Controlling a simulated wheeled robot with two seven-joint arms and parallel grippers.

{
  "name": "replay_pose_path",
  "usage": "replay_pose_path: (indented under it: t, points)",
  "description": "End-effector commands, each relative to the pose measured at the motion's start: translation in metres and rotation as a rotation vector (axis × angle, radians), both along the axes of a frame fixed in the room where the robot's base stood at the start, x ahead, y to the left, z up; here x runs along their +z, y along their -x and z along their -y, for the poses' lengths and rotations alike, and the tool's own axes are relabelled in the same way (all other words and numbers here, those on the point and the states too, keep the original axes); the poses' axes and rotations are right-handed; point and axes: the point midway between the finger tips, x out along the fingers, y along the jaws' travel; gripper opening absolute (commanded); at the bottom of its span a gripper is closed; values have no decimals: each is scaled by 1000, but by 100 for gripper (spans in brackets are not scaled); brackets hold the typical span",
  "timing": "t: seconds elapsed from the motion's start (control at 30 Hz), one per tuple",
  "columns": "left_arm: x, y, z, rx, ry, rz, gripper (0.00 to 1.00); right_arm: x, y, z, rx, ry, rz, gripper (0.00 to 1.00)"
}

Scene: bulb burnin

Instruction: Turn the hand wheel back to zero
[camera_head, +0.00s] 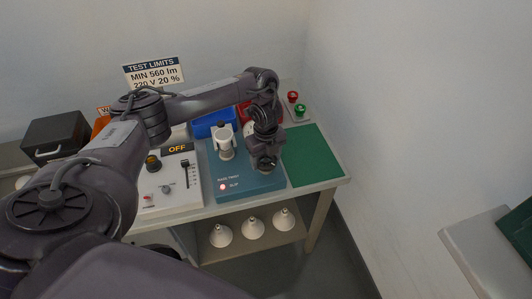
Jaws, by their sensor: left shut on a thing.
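The blue test device (235,185) stands on the bench, with a lit red lamp (222,187) beside the word SLIP and a white upright holder (224,142) on its left part. My left gripper (266,163) comes down from above over the right part of this device. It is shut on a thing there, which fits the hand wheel. The gripper and wrist cover the hand wheel, so its angle and the zero mark cannot be read. A pale round dial (249,129) shows partly behind my wrist. My right gripper is not in view.
A white panel (175,190) with an OFF display (180,148) is left of the device. A green mat (312,155) lies right. Blue bin (204,127), red bin (245,113) and red and green buttons (297,104) are behind. White bulbs (252,228) are on the lower shelf.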

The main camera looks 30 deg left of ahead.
Motion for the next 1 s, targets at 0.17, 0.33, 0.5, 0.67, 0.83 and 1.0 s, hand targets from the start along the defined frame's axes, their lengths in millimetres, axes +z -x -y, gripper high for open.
replay_pose_path:
  t: [0.17, 0.33, 0.5, 0.67, 0.83, 1.0]
  points:
    - [5, -1, 0, 168, 0, 1, 42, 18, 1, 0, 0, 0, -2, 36]
    - [5, -1, 1, 329, 0, 1, 42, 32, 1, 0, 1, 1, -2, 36]
    - [5, -1, 0, 491, -1, 0, 42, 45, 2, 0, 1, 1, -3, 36]
    - [5, -1, 0, 643, -1, 1, 42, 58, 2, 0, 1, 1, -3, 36]
    - [5, -2, 0, 805, 0, 2, 42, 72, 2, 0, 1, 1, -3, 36]
    - [6, -2, 0, 967, 0, 1, 42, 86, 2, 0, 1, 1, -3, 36]
